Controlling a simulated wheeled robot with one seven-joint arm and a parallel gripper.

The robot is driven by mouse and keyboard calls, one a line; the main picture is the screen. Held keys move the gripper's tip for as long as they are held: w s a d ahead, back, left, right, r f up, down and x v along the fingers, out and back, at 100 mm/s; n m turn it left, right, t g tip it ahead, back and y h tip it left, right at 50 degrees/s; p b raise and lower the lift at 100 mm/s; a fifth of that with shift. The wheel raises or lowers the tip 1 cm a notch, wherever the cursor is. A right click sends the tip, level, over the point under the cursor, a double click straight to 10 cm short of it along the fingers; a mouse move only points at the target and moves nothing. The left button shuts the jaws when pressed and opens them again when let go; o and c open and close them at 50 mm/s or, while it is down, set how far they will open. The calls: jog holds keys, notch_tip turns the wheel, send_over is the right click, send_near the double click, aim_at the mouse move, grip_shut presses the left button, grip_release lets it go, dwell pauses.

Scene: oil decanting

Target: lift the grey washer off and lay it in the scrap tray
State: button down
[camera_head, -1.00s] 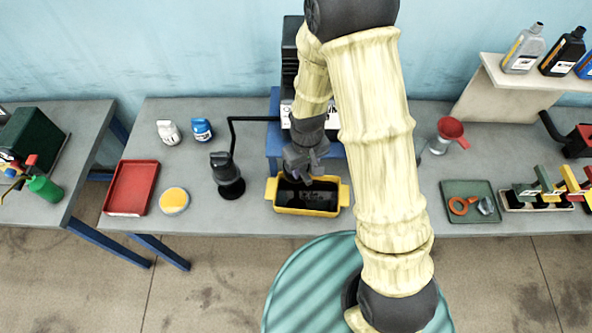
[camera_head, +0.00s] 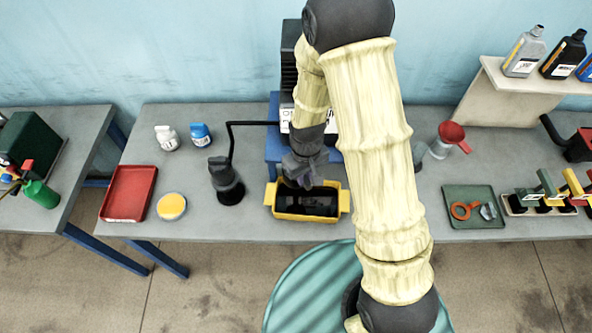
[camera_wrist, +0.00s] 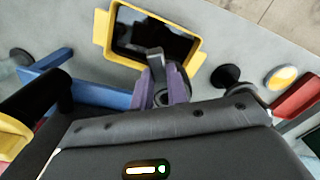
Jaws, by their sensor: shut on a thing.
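My gripper (camera_head: 302,181) hangs over the back part of the yellow drain pan (camera_head: 343,200), beneath the blue stand (camera_head: 274,155). In the wrist view the purple fingers (camera_wrist: 163,88) are closed on a small grey part with a ring-like opening (camera_wrist: 162,99), which looks like the grey washer. The fingers cover much of it. The yellow pan (camera_wrist: 103,30) holds dark oil and lies beyond the fingertips. An empty red tray (camera_head: 128,194) lies at the left of the bench. A green tray (camera_head: 475,219) at the right holds an orange ring and a grey piece. No label shows which is the scrap tray.
A black hand pump or lamp-like item (camera_head: 227,182) and a yellow-topped round tub (camera_head: 171,206) stand between pan and red tray. White (camera_head: 167,137) and blue (camera_head: 200,134) bottles stand behind. A red funnel (camera_head: 452,136) stands right of my arm.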

jog(key=shift+r+p, duration=0.5)
jog(key=shift+r, duration=0.25)
jog(key=shift+r+p, duration=2)
jog(key=shift+r, duration=0.5)
jog(key=shift+f, duration=0.1)
